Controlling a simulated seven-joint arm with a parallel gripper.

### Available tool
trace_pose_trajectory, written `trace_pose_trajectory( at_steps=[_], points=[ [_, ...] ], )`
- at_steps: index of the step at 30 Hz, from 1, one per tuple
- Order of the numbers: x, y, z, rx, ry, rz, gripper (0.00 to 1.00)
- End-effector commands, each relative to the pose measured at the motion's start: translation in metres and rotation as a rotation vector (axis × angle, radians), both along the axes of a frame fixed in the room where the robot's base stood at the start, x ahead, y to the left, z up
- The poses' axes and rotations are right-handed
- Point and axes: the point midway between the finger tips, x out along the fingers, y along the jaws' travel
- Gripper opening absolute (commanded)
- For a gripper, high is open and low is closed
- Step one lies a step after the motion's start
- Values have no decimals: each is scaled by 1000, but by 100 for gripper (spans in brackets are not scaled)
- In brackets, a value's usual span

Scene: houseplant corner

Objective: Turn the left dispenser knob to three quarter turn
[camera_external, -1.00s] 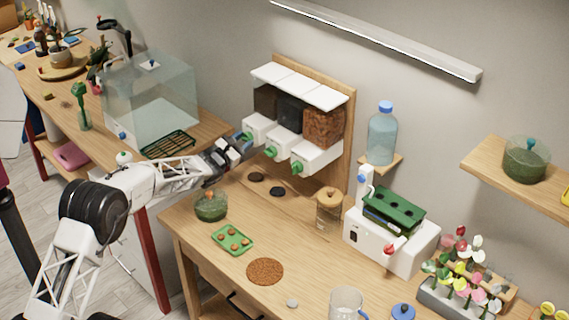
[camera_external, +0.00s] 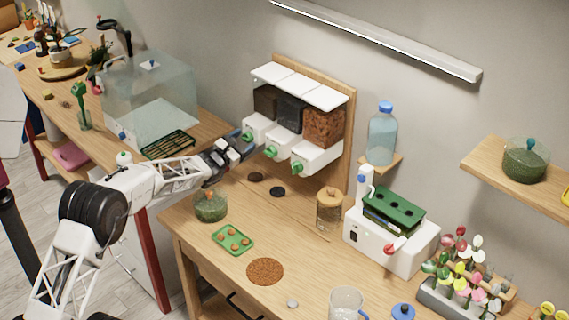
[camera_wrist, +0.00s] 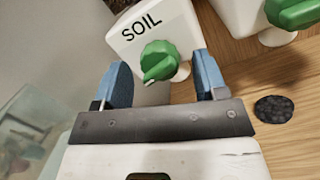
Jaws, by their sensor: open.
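The left dispenser (camera_external: 257,128) is a white spout box under a dark bin, on a wooden backboard. In the wrist view its front reads "SOIL" (camera_wrist: 148,28), and its green knob (camera_wrist: 160,61) shows whole, with its ridge tilted. My gripper (camera_wrist: 166,82) is open, with one blue finger on each side of the knob and a gap to it on both sides. I cannot tell how deep the fingers reach past the knob. In the external view my gripper (camera_external: 241,142) is in front of the left dispenser and hides its knob.
The middle knob (camera_external: 270,152) and right knob (camera_external: 297,167) are close on the right. Dark discs (camera_external: 277,191) lie on the table below. A green-filled jar (camera_external: 211,205) stands below my wrist. A clear tank (camera_external: 150,95) stands at left.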

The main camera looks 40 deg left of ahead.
Motion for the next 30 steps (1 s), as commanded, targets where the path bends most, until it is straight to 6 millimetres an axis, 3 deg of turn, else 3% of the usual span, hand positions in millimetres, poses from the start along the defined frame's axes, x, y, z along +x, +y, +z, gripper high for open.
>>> trace_pose_trajectory(
  at_steps=[11, 30],
  points=[
    [-16, 0, -2, 0, 0, 1, 65],
    [-72, -1, -9, 1, 0, 1, 65]
  ],
)
